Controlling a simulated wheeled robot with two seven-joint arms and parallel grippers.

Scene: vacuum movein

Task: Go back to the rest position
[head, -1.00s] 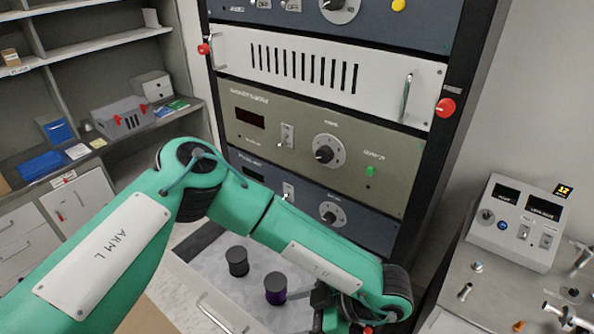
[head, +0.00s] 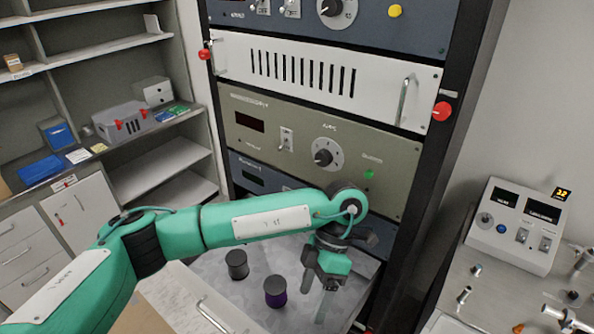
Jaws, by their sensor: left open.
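My left arm comes in from the left in the head view and reaches across in front of the rack. My left gripper (head: 322,291) points down, open and empty, over the right part of a pulled-out drawer (head: 215,262). A black-topped purple cylinder (head: 275,291) stands in the drawer to the left of the gripper, apart from it. A dark cylinder (head: 237,264) stands further left. My right gripper is not in view.
The equipment rack (head: 300,130) with knobs and red catches stands close behind the arm. A metal bench (head: 480,295) with a control box (head: 518,225) is on the right. Shelves (head: 150,165) with a grey toolbox (head: 122,120) are at the left.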

